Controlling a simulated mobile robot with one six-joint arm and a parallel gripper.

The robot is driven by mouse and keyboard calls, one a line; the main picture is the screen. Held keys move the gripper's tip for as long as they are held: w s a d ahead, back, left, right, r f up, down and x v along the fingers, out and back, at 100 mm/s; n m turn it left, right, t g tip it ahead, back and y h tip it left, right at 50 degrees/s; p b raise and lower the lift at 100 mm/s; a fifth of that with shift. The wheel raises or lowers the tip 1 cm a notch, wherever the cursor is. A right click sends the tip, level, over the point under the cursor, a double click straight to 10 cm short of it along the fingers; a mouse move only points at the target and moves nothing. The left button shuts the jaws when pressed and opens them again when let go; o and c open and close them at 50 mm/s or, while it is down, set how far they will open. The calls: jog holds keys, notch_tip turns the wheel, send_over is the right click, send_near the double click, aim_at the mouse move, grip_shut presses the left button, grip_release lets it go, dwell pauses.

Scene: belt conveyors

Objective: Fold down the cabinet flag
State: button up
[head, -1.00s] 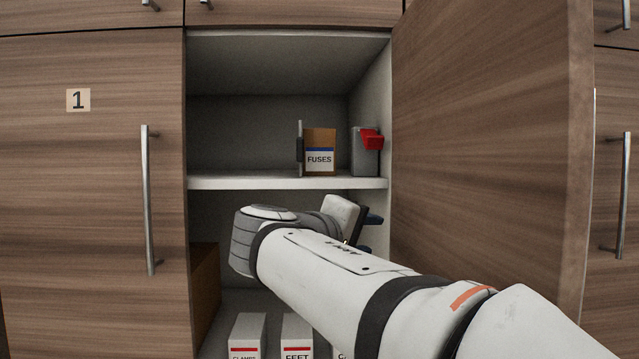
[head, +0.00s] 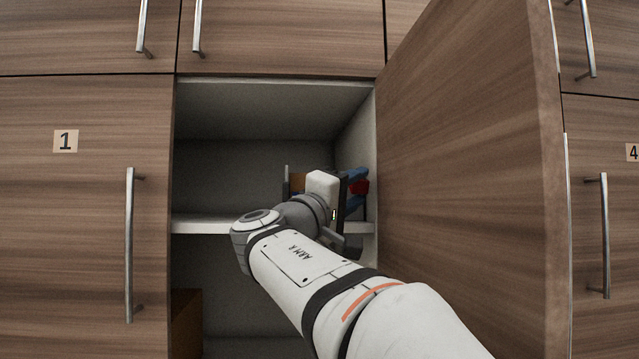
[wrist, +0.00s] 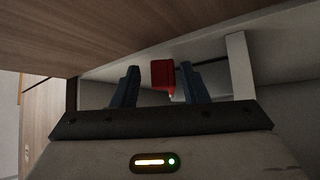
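The red cabinet flag (head: 362,187) is on the upper shelf inside the open cabinet, at its right side by the door. My gripper (head: 358,188) is at the flag, its blue fingers above and below the red part in the head view. In the wrist view the red flag (wrist: 163,76) lies between the two spread fingers of my gripper (wrist: 160,80), with a gap visible on each side. The gripper is open. The grey box that carries the flag is mostly hidden behind my wrist in the head view.
The open cabinet door (head: 470,180) stands close to the right of my arm. The upper shelf (head: 200,225) runs below my wrist. The fuses box (head: 297,182) is partly hidden left of my gripper. A brown box (head: 186,322) stands in the lower compartment.

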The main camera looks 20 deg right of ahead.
jog(key=shift+d+r, duration=0.1)
jog(key=shift+d, duration=0.15)
grip_shut()
dwell(0.3)
